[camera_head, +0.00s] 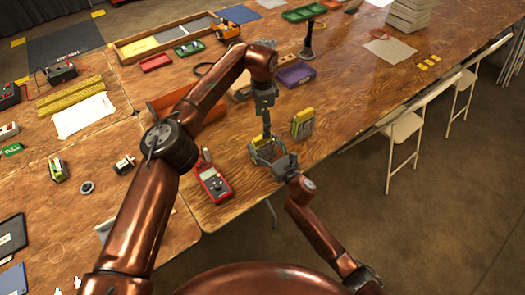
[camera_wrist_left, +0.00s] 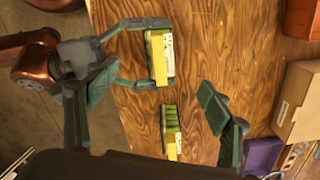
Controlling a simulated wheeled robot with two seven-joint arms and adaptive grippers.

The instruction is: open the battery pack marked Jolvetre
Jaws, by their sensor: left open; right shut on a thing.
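My right gripper (camera_head: 264,151) is shut on a yellow battery pack (camera_head: 259,142) near the table's front edge. In the left wrist view this pack (camera_wrist_left: 158,60) shows a yellow side and a pale label, too small to read, between the right fingers (camera_wrist_left: 150,55). My left gripper (camera_head: 266,126) is above the held pack, with its fingers (camera_wrist_left: 155,95) wide apart. A second yellow pack (camera_head: 302,123) with dark green cells stands just to the right; it also shows in the left wrist view (camera_wrist_left: 171,131). I cannot tell which is marked Jolvetre.
A red meter (camera_head: 213,184) lies to the left of the held pack. A purple box (camera_head: 296,75) and an orange-brown bin (camera_head: 168,103) stand behind. Folding chairs (camera_head: 405,128) line the right edge. The wooden table to the right is mostly clear.

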